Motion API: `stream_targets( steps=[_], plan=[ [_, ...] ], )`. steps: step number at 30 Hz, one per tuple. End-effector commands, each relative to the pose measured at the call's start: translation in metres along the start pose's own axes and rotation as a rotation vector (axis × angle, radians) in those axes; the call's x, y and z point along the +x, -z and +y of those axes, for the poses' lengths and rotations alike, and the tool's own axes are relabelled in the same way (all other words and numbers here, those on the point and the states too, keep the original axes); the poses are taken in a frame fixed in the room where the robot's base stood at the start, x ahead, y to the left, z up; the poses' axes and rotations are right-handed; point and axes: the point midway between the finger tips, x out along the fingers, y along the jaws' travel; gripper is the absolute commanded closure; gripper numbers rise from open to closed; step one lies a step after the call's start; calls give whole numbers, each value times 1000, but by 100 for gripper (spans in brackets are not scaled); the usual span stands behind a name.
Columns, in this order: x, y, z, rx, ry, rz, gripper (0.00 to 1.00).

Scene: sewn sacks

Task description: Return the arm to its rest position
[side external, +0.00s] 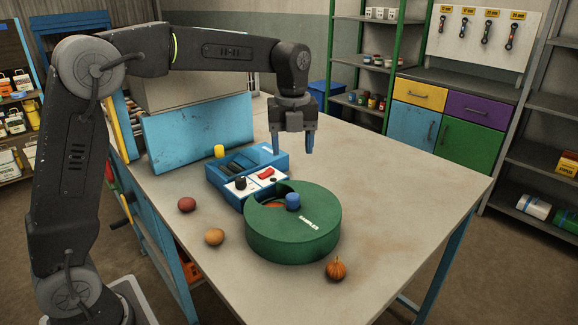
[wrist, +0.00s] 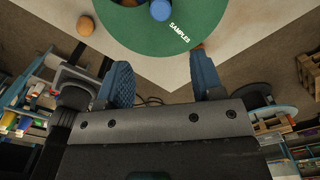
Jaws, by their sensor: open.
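My gripper (side external: 294,145) hangs above the table, pointing down, with its blue fingers apart and nothing between them. In the wrist view the two fingers (wrist: 163,84) are spread wide, with the green round container behind them. My arm reaches in from the left, its upper part raised and its forearm nearly level. Below the gripper stands the green round container (side external: 310,240) marked SAMPLES, with a blue knob or cap (side external: 293,201) at its opening. The gripper is clear of the container and of everything on the table.
A blue device (side external: 222,170) with a white panel stands beside the container. A red ball (side external: 187,205), an orange ball (side external: 215,237) and a small pumpkin-like item (side external: 336,269) lie on the table (side external: 420,190). A blue panel (side external: 200,132) stands at the back. The table's right side is clear.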

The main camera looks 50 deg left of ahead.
Motion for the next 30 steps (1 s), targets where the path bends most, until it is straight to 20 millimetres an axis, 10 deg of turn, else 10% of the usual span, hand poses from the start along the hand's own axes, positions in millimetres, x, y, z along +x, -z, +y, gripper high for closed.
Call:
stream_targets(
  steps=[14, 30],
  plan=[
    [-34, 88, 89, -1024, 244, -37, 39],
    [12, 167, 179, -2095, 524, 245, 39]
  ],
)
